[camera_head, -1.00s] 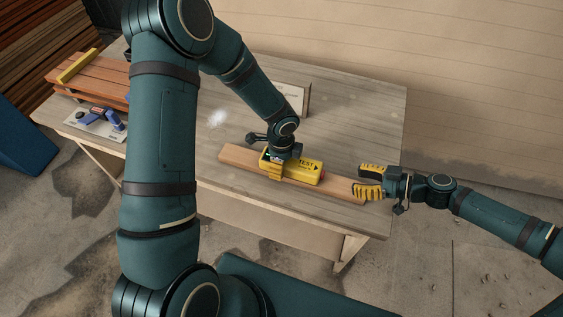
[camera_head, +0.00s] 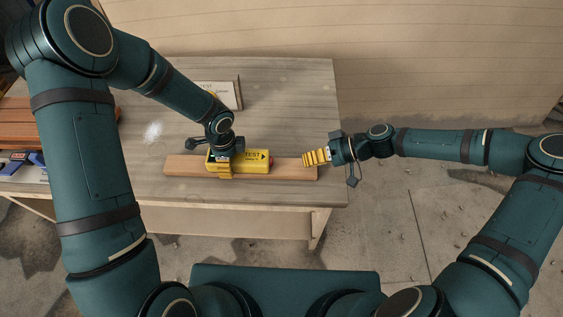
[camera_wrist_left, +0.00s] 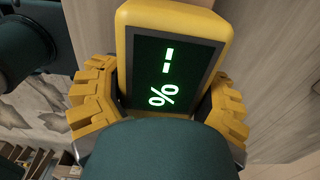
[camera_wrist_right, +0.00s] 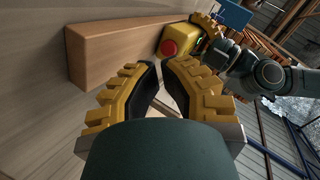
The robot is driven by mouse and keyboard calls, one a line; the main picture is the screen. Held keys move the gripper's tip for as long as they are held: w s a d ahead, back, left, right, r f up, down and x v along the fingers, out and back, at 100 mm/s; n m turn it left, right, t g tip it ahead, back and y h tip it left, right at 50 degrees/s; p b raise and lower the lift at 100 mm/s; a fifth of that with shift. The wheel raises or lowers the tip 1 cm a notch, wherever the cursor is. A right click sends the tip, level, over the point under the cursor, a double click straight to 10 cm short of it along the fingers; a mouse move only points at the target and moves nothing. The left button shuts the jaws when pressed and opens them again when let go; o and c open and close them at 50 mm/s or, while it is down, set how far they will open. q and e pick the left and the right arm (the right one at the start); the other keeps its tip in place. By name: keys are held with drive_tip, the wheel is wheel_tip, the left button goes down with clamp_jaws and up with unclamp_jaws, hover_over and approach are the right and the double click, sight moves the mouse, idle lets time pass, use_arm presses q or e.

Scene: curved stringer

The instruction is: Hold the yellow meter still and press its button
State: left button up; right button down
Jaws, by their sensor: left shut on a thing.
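My left gripper (camera_head: 225,162) is shut across the meter from above. In the left wrist view the meter's dark display (camera_wrist_left: 170,75) shows green dashes and a percent sign between the fingers. My right gripper (camera_head: 308,158) is right of the button, over the beam's right end, apart from the meter. Its fingertips (camera_wrist_right: 160,63) are nearly together, with nothing held.
Reddish planks (camera_head: 40,130) and a blue tool (camera_head: 20,160) are at far left. The bench's back right is clear.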

sight(273, 168)
drive_tip(key=m, duration=0.3)
drive_tip(key=m+h, duration=0.1)
drive_tip(key=m, duration=0.1)
drive_tip(key=shift+s+d+r+m, duration=0.1)
drive_tip(key=shift+d+r+m, duration=0.15)
drive_tip(key=shift+d+m, duration=0.05)
drive_tip(key=m, duration=0.3)
drive_tip(key=shift+d+r, duration=0.2)
drive_tip(key=m, duration=0.2)
drive_tip(key=m+h, duration=0.1)
drive_tip(key=shift+d+r+m, duration=0.25)
drive_tip(key=shift+m, duration=0.15)
drive_tip(key=m, duration=0.3)
drive_tip(key=r+m, duration=0.1)
drive_tip(key=m, duration=0.1)
drive_tip(key=shift+w+d+h, duration=0.2)
drive_tip(key=shift+d+h, duration=0.1)
drive_tip(key=shift+d, duration=0.1)
drive_tip(key=m, duration=0.2)
drive_tip(key=r+m, duration=0.1)
drive_tip(key=m, duration=0.1)
drive_tip(key=d+m, duration=0.1)
drive_tip(key=m, duration=0.1)
drive_tip(key=shift+w+r+m+h, duration=0.2)
drive_tip(key=shift+m+h, duration=0.1)
drive_tip(key=shift+h, duration=0.1)
drive_tip(key=x, duration=1)
drive_tip(key=shift+a, duration=2.05)
